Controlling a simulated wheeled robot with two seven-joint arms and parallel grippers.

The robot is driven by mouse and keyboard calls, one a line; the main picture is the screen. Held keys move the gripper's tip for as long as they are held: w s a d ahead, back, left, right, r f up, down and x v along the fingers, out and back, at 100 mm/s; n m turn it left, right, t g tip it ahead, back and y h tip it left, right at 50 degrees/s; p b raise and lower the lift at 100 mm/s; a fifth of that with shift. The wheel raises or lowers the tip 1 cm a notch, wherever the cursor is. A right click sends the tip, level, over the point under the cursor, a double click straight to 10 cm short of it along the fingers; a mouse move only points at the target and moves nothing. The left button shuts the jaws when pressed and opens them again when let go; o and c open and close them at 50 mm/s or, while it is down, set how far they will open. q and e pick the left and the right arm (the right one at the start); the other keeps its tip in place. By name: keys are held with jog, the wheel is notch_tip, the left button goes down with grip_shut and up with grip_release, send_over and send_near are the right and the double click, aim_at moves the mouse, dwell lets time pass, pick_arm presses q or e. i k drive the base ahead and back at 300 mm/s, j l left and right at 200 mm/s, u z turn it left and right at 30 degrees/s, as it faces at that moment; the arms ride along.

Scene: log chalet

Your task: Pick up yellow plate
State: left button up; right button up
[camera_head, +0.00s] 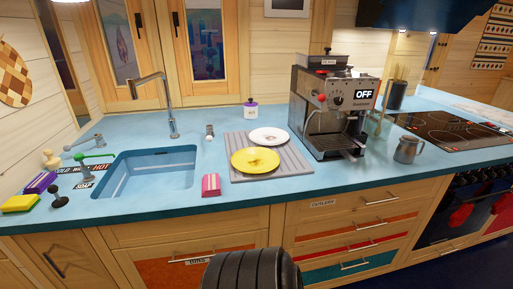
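The yellow plate (255,161) lies on a grey ribbed mat (290,170) on the blue counter, right of the sink. It has a brownish smear near its middle. A white plate (269,136), also smeared, lies just behind it on the same mat. A dark ribbed rounded part, probably of my own arm, shows at the bottom centre, below the counter edge. Neither gripper's fingers can be made out in this view.
The blue sink (150,177) with a tall faucet (168,105) is left of the mat. A coffee machine (330,115) stands close to its right. A pink striped packet (211,185) lies at its front left. A metal pitcher (408,149) and stove (450,130) are farther right.

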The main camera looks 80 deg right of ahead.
aim_at(251, 159)
jog(key=z, duration=2.8)
